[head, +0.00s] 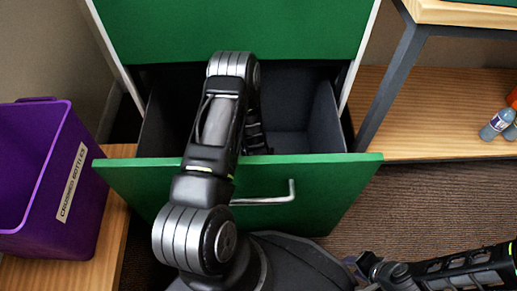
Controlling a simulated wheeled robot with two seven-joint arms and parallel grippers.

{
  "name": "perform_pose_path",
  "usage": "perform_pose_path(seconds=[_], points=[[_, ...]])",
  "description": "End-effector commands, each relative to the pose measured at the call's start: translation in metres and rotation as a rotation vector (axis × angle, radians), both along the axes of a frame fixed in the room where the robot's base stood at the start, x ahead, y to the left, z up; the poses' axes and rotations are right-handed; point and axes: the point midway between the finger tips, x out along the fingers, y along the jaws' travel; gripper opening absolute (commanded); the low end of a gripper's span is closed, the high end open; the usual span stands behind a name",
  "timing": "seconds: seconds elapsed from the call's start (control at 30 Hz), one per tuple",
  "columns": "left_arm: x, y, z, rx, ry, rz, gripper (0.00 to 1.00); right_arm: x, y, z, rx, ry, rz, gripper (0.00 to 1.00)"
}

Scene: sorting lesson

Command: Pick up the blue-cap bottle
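A bottle (497,123) with a pale label and a grey-blue end lies tilted on the wooden shelf at the far right. I cannot tell whether that end is a blue cap. My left arm reaches over the green drawer front, and its gripper (256,138) is down in the open drawer, partly hidden by the arm and the front. Its fingertips and anything between them are not clear. My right gripper (366,266) is low at the right, in front of the drawer and well apart from the bottle. Its fingers are too small and dark to read.
The green drawer (335,172) is pulled out, with a metal handle (265,199); its visible inside looks empty. A purple bin (85,195) labelled "CRUSHED BOTTLES" stands left. A second bottle (511,132) and an orange object (513,97) are cut by the right edge. A grey table leg (392,85) stands beside the drawer.

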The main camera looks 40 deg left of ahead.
Motion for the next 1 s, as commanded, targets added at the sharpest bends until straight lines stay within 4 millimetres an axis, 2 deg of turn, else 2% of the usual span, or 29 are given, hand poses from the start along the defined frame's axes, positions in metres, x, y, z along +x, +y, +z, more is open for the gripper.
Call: perform_pose_path(seconds=[0.33, 1.0], points=[[-0.0002, 0.0001, 0.0002, 0.0, 0.0, 0.0, 0.81, 0.0002, -0.0001, 0.0001, 0.0, 0.0, 0.0, 0.36], [-0.0002, 0.0001, 0.0, 0.0, 0.0, 0.0, 0.26, 0.0001, -0.0001, 0.0001, 0.0, 0.0, 0.0, 0.36]])
